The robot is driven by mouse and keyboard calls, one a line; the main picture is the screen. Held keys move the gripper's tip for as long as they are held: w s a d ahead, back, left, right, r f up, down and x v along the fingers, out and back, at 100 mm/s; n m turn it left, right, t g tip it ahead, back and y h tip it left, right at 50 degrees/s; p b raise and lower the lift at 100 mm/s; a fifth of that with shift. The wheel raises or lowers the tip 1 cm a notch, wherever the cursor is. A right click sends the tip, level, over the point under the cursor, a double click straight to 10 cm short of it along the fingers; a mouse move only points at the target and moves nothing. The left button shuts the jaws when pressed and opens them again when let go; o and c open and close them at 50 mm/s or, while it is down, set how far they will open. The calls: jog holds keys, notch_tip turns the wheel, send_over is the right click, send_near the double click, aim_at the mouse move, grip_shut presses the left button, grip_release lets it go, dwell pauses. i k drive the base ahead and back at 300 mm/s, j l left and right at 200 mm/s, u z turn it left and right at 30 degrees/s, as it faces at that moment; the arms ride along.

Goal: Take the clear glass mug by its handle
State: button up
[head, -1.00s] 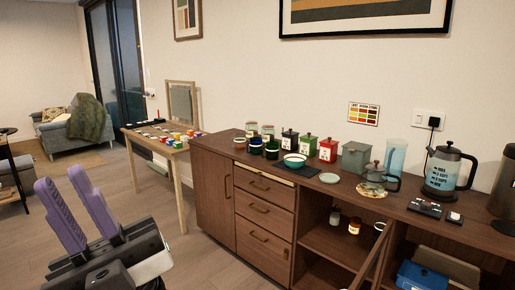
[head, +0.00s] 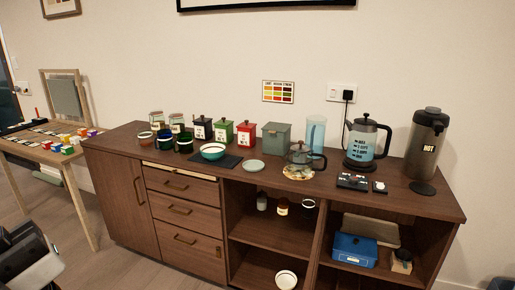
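A small group of glassware stands at the left end of the wooden sideboard's top. A small clear-looking vessel (head: 144,138) at its left edge may be the clear glass mug; its handle is too small to make out. Two dark green glass cups (head: 184,143) stand just right of it, and two clear jars (head: 157,119) stand behind. A glass pot with a dark lid and handle (head: 300,155) sits further right on a round patterned mat. Part of my gripper's body (head: 28,258) shows at the bottom left, far from the glassware; its fingers are out of frame.
A small table (head: 45,158) with coloured blocks stands left. Floor is clear between them.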

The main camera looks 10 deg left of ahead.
aim_at(145, 134)
jog(key=i+j, duration=0.2)
jog(key=j, duration=0.15)
jog(key=i+j, duration=0.25)
jog(key=i+j+z, duration=0.1)
jog(key=j, duration=0.3)
jog(key=i+j, duration=0.5)
jog(key=j, duration=0.25)
jog(key=i+j+z, duration=0.1)
jog(key=j, duration=0.25)
jog(key=i+j, duration=0.5)
jog(key=j, duration=0.25)
jog(key=z, duration=0.05)
